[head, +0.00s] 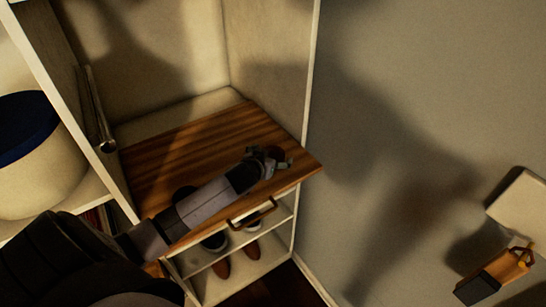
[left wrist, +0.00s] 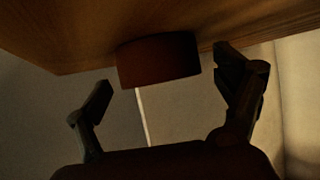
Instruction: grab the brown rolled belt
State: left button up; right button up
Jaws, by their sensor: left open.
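The brown rolled belt (left wrist: 158,61) shows in the left wrist view as a dark reddish-brown roll against the wooden board. My left gripper (left wrist: 166,80) is open, with one finger on each side of the roll and visible gaps between. In the head view my left gripper (head: 270,158) is over the right part of the wooden drawer top (head: 165,150), near its front edge. There the belt is mostly hidden by the gripper, and I cannot make it out clearly. My right gripper is not in view.
The drawer top sits in a white shelf unit with a side panel (head: 313,90) close to my gripper. A handle (head: 252,213) is on the front, and shoes (head: 221,268) stand below. A metal rod (head: 97,110) and a white-and-blue basket (head: 30,165) are at left.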

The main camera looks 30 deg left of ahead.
pick_arm(q)
jog(key=c, duration=1.3)
jog(key=shift+r, duration=0.1)
jog(key=shift+c, duration=0.2)
